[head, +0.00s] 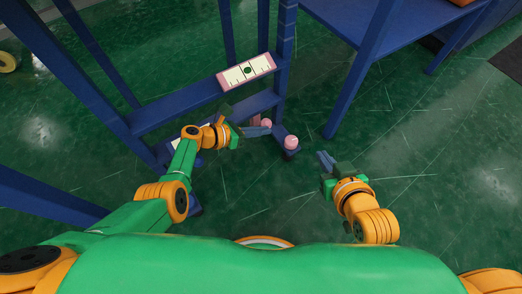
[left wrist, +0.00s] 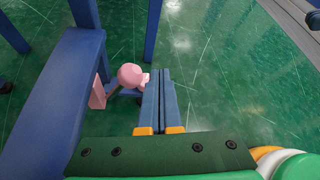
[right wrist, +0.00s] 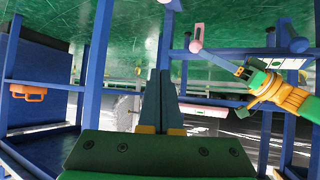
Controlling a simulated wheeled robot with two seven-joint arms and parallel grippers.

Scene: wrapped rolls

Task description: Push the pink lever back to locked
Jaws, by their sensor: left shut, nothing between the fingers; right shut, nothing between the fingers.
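Two pink ball knobs show low on the blue frame in the head view. One pink knob (head: 265,122) is beside my left gripper (head: 267,130); the other pink knob (head: 291,142) is nearer me, to the right. In the left wrist view a pink knob (left wrist: 130,75) is just left of the shut left fingertips (left wrist: 159,72); I cannot tell if they touch. A pink plate (left wrist: 97,93) is left of it. My right gripper (head: 325,159) is shut and empty, away from the knobs. The right wrist view also shows a pink knob (right wrist: 196,46). Which knob is the task's lever is unclear.
A pink-edged scale plate (head: 247,70) with a green dot is on the upper blue crossbar. Blue posts (head: 100,90) stand left of my left arm. A blue table (head: 345,18) is at the back right. Green floor (head: 420,150) is open at the right.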

